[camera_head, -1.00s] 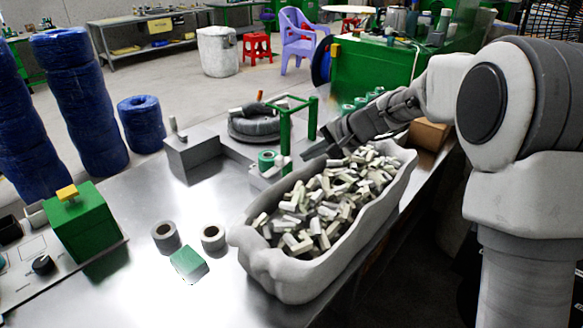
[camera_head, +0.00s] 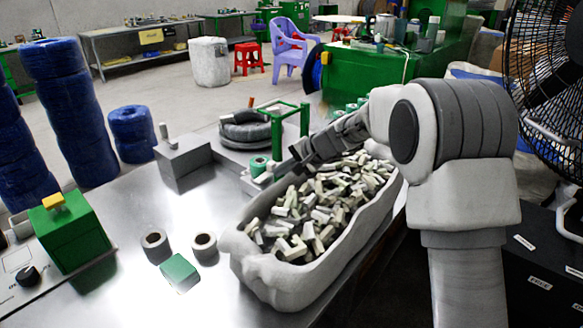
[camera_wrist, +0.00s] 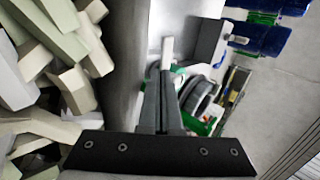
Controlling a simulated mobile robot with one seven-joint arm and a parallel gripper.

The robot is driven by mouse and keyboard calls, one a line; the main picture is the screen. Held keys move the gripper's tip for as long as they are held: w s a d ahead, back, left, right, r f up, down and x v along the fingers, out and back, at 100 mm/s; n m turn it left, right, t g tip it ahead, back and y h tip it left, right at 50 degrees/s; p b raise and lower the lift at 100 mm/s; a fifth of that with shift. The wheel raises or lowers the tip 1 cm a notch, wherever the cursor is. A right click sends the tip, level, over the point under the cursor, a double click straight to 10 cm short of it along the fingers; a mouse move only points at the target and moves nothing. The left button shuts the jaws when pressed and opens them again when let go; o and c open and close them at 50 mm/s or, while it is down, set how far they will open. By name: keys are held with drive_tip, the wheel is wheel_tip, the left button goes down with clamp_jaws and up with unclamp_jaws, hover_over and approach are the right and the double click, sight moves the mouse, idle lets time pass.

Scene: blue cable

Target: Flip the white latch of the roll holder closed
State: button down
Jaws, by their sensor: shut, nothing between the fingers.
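A small green roll (camera_head: 258,164) sits on the light grey roll holder (camera_head: 249,184), behind the tray of blocks. A white part (camera_head: 264,178), which looks like the latch, shows beside the roll. A white upright piece (camera_wrist: 167,50) stands just beyond my fingertips in the wrist view; it looks like the same latch. My gripper (camera_head: 297,152) is shut and empty, reaching from the right over the far end of the tray, to the right of the roll. The fingers (camera_wrist: 165,75) point at the white piece; contact cannot be told. They hide part of the holder.
A grey tray (camera_head: 285,283) full of pale blocks lies under my arm. A green frame (camera_head: 275,135) and a dark coil (camera_head: 243,130) stand behind the roll. A grey block with a peg (camera_head: 183,158) is at left.

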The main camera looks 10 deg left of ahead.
drive_tip(key=shift+x, duration=0.9)
